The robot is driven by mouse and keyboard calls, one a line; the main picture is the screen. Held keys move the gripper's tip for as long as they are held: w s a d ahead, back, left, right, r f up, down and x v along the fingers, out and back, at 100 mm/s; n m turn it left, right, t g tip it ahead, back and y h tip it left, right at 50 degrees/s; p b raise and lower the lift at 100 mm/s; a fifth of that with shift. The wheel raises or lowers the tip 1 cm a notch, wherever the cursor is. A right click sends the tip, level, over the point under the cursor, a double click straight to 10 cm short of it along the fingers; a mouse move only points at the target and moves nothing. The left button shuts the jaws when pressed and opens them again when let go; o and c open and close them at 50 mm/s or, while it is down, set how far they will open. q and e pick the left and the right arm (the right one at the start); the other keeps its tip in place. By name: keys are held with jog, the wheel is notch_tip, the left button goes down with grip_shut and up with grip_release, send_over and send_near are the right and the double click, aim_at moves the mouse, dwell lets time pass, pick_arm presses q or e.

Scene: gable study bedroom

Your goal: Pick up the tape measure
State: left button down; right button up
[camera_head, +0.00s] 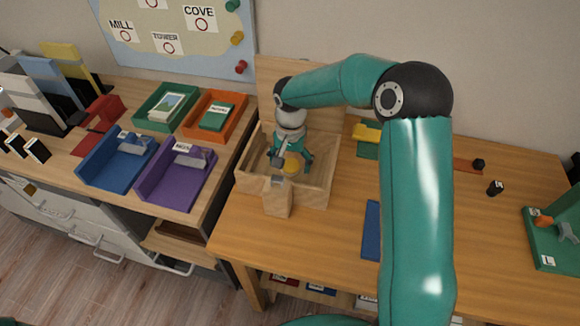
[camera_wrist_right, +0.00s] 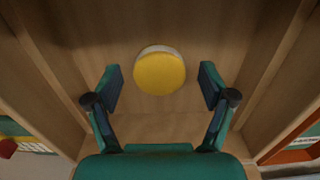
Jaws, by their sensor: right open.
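The tape measure appears to be the round yellow disc with a pale edge (camera_wrist_right: 160,72) lying on the floor of an open wooden box (camera_head: 318,188). My right gripper (camera_head: 291,158) points down into the box. In the right wrist view the right gripper (camera_wrist_right: 160,80) is open, with one finger on each side of the disc and a gap to both. I cannot tell how far the fingertips are above the box floor. My left gripper is not in view.
The box's walls surround the gripper closely. A small wooden block (camera_head: 278,198) stands at its front. Blue (camera_head: 110,170), purple (camera_head: 170,187), green (camera_head: 150,122) and orange (camera_head: 225,125) trays stand to the left. The table right of my arm has free room.

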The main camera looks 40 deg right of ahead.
jog(key=shift+f, duration=0.2)
jog(key=c, duration=1.3)
jog(key=shift+o, duration=0.2)
jog(key=shift+r, duration=0.1)
